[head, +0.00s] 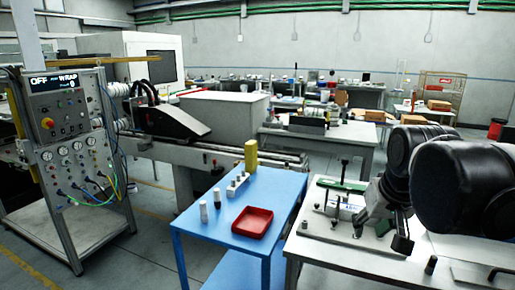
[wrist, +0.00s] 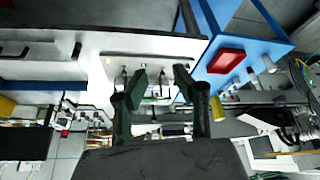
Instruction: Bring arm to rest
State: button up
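My arm shows at the right of the head view as large black rounded links. My gripper (head: 381,232) hangs over the white table (head: 335,252), in front of a fixture with a green bar (head: 340,185). In the wrist view my gripper (wrist: 159,84) has its two dark fingers spread apart, with nothing held between them. The fixture (wrist: 150,92) shows beyond and between the fingers. I cannot tell the exact height of the fingertips above the table.
A control panel (head: 72,130) stands at far left. Small dark items lie at the white table's front.

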jog(key=s+a+f+t, duration=0.2)
jog(key=s+a+f, duration=0.1)
jog(key=s+f, duration=0.5)
jog(key=s, duration=0.2)
jog(key=shift+s+a+n, duration=0.35)
jog(key=shift+n, duration=0.05)
dwell(1.1)
